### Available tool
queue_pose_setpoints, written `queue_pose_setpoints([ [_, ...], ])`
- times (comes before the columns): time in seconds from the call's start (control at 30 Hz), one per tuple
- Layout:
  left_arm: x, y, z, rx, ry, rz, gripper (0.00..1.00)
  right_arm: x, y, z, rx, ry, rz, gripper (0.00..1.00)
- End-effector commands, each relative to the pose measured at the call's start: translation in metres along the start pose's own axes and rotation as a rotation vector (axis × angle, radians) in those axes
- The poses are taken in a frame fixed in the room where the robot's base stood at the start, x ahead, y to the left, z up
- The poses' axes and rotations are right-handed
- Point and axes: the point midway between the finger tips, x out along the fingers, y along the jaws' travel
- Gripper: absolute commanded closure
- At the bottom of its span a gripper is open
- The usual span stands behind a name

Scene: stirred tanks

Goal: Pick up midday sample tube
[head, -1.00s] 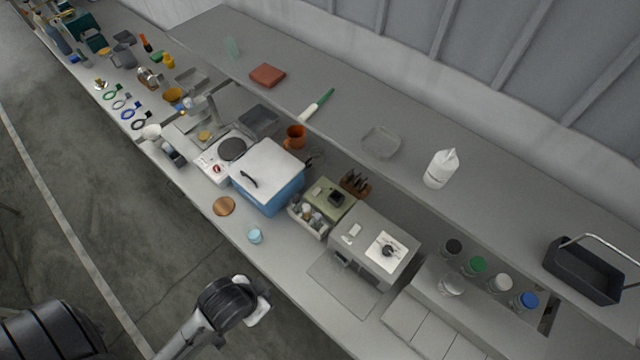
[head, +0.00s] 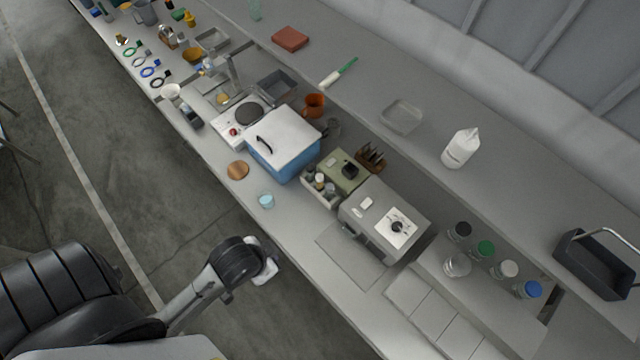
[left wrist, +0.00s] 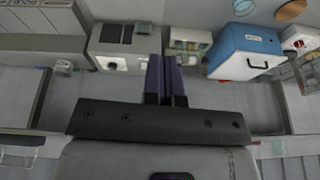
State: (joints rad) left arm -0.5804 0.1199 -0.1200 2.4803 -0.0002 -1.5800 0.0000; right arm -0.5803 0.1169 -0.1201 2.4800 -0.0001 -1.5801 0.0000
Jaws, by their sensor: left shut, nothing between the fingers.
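I cannot pick out the midday sample tube for certain in either view. A small brown rack (head: 371,157) with dark slots and a light caddy (head: 321,187) with several small bottles stand mid-bench; labels are too small to read. My left gripper (head: 266,272) is at the end of the arm from the lower left, by the bench's front edge. In the left wrist view its two dark fingers (left wrist: 167,72) are together and empty, pointing toward the bench items. My right gripper is not in view.
A blue cooler (head: 283,147) with a white lid, a grey instrument (head: 384,219) and a green device (head: 343,172) stand on the bench. A light blue cup (head: 266,201) is near the front edge. A grey mat (head: 352,256) lies bare. A raised shelf (head: 370,75) runs behind.

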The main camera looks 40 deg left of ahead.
Motion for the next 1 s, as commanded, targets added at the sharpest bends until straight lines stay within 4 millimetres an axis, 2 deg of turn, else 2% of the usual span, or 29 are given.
queue_pose_setpoints([
  [0.27,0.0,0.0,0.0,0.0,0.0,0.0,0.99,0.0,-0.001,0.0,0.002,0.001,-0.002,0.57],
  [0.67,0.0,0.0,0.0,0.0,0.0,0.0,0.61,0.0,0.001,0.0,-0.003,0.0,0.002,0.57],
  [0.87,0.001,0.0,0.0,0.0,0.0,0.0,0.61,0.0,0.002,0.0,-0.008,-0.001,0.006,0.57],
  [1.0,0.013,-0.001,-0.002,0.001,0.012,-0.003,0.61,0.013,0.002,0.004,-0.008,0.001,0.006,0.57],
])
